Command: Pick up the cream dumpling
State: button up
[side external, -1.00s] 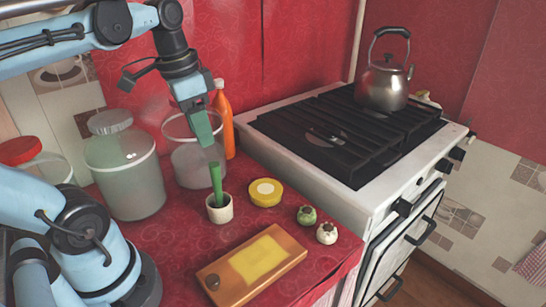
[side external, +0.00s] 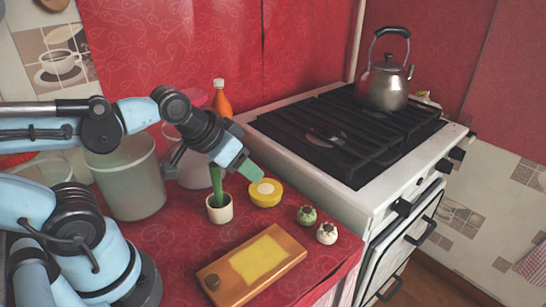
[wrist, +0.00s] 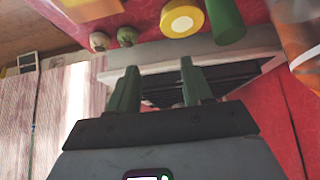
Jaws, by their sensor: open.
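The cream dumpling (side external: 327,233) sits on the red counter near its right front edge, close to the stove. In the wrist view the cream dumpling (wrist: 98,41) shows small at the upper left, beyond the fingers. A similar green dumpling (side external: 307,215) sits just behind and left of it; it also shows in the wrist view (wrist: 126,36). My gripper (side external: 257,173) is in the air above the counter, near the yellow round tin, up and left of the dumplings. Its two green fingers (wrist: 160,80) are apart with nothing between them.
A yellow round tin (side external: 265,193), a cactus in a cream pot (side external: 220,211) and an orange board (side external: 252,265) lie around the dumplings. Jars (side external: 130,183) and an orange bottle (side external: 221,102) stand behind. The stove (side external: 340,195) with a kettle (side external: 385,88) is at right.

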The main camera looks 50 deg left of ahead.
jog(key=shift+o, duration=0.2)
jog(key=shift+o, duration=0.7)
jog(key=n+g, duration=0.2)
jog(key=g, duration=0.5)
send_over(328, 228)
jog(key=f, duration=0.8)
jog(key=shift+w+a, duration=0.15)
jog(key=shift+w, duration=0.15)
jog(key=shift+s+d+f, duration=0.1)
jog(key=shift+s+f, duration=0.05)
jog(key=shift+f, duration=1.25)
jog(key=shift+s+d+f, duration=0.1)
jog(key=shift+s+f, duration=0.05)
jog(key=shift+f, duration=1.25)
